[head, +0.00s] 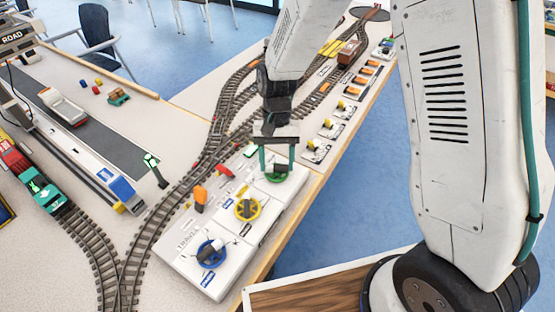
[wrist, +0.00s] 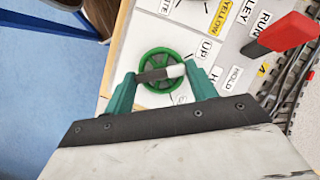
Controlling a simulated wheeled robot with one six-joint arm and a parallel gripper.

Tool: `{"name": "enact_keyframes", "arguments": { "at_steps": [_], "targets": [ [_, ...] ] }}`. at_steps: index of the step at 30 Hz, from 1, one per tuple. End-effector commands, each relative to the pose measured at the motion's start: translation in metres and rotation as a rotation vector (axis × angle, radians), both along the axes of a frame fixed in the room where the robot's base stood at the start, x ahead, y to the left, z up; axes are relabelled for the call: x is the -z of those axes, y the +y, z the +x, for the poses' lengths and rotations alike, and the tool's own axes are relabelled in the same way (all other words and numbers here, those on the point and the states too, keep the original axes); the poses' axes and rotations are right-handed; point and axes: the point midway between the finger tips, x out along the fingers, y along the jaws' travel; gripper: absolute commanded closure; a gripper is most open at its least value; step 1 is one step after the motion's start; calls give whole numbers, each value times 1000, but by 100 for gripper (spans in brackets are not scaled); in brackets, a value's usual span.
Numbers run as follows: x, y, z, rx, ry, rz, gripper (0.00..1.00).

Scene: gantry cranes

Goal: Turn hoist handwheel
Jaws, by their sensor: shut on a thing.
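A white control panel (head: 222,272) stands at the table's near edge with a green, a yellow and a blue handwheel. The green handwheel (head: 277,177) is at its far end, under my gripper (head: 277,166). In the wrist view the green handwheel (wrist: 164,51) has spokes and a grey-and-white bar (wrist: 160,74) across its top. The two green fingers of my gripper (wrist: 161,76) are shut on this bar, one at each end. Labels UP and HOLD are printed beside it. The yellow handwheel (head: 248,209) and blue handwheel (head: 211,253) are clear of my gripper.
A red lever (wrist: 288,33) stands close to the green wheel; an orange lever (head: 200,196) stands on the panel's left. Model railway track (head: 150,222) runs beside the panel. Several small yellow-topped switches (head: 327,130) line the table edge beyond. A wooden board (head: 320,296) lies at front.

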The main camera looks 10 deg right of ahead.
Motion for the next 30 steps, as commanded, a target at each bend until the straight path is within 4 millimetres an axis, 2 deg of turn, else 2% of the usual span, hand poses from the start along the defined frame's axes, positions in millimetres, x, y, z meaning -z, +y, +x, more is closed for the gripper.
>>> {"name": "enact_keyframes", "arguments": {
  "at_steps": [6,13,30],
  "targets": [
    [0,2,0,-157,-1,0,66],
    [0,2,1,-263,-2,0,66],
    [0,2,0,-317,-1,0,66]
  ]
}}
